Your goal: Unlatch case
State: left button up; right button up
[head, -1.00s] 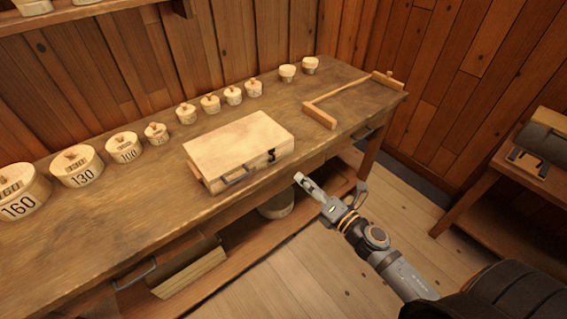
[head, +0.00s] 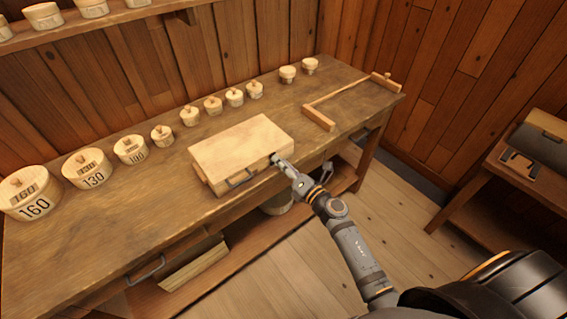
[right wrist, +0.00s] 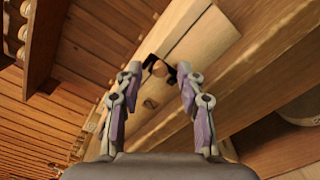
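The case (head: 238,150) is a pale wooden box lying shut on the workbench (head: 95,235). A dark handle (head: 240,181) is on its front side. The latch (right wrist: 158,69), dark with a round wooden knob, is on the same side, near the right end in the head view. My right gripper (right wrist: 160,78) is open, with one finger on each side of the latch in the right wrist view. I cannot tell whether the fingers touch it. In the head view the right gripper (head: 278,161) covers most of the latch. My left gripper is not in view.
Several round wooden boxes (head: 86,170) with numbers stand along the back of the bench. A wooden frame-like tool (head: 319,118) lies at its right end. A drawer handle (head: 147,270) sticks out in front. A side table (head: 490,180) stands at right.

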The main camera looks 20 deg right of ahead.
grip_shut()
jog(key=shift+d+m, duration=0.1)
jog(key=shift+m, duration=0.2)
jog(key=shift+w+d+f+m+p, duration=0.1)
jog(key=shift+d+f+m+p, duration=0.25)
jog(key=shift+m+p, duration=1)
jog(key=shift+w+d+f+m+p, duration=0.1)
jog(key=shift+d+f+m+p, duration=0.25)
jog(key=shift+m, duration=1.9)
jog(key=shift+w+d+f+m+p, duration=0.15)
jog(key=shift+f+m+p, duration=0.5)
jog(key=shift+m, duration=1.15)
